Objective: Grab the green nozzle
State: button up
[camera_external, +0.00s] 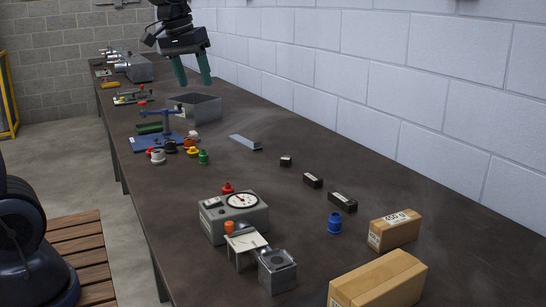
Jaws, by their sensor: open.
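The green nozzle (203,157) stands upright on the dark bench, at the front right of a cluster of small coloured nozzles. My gripper (192,80) hangs from above at the top of the view, with its two green fingers apart and nothing between them. It is well above the bench and apart from the green nozzle, over the region of the open grey metal box.
Close to the green nozzle are a yellow nozzle (193,151), a white one (158,156) and a blue stand (155,140). The grey metal box (205,108) stands behind. A dial gauge unit (235,215) and cardboard boxes (380,280) are nearer. The bench between is mostly clear.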

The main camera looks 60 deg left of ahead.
jog(key=w+a+f+n+g, duration=0.1)
jog(key=w+a+f+n, duration=0.3)
jog(key=w+a, duration=0.6)
jog(key=n+g, duration=0.2)
jog(key=n, duration=0.5)
send_over(203, 154)
jog(key=w, duration=0.1)
jog(key=f, duration=2.2)
jog(key=shift+w+a, duration=0.1)
jog(key=shift+a, duration=0.2)
jog(key=shift+a+f+n, duration=0.25)
jog(key=shift+f+n, duration=0.05)
jog(key=shift+f, duration=0.15)
notch_tip(203, 154, down, 5)
jog(key=shift+s+a+f, duration=0.1)
jog(key=shift+s+f, duration=0.1)
jog(key=shift+f, duration=1.15)
jog(key=shift+s+f, duration=0.15)
jog(key=shift+f, duration=1.15)
jog(key=c, duration=1)
jog(key=shift+c, duration=0.2)
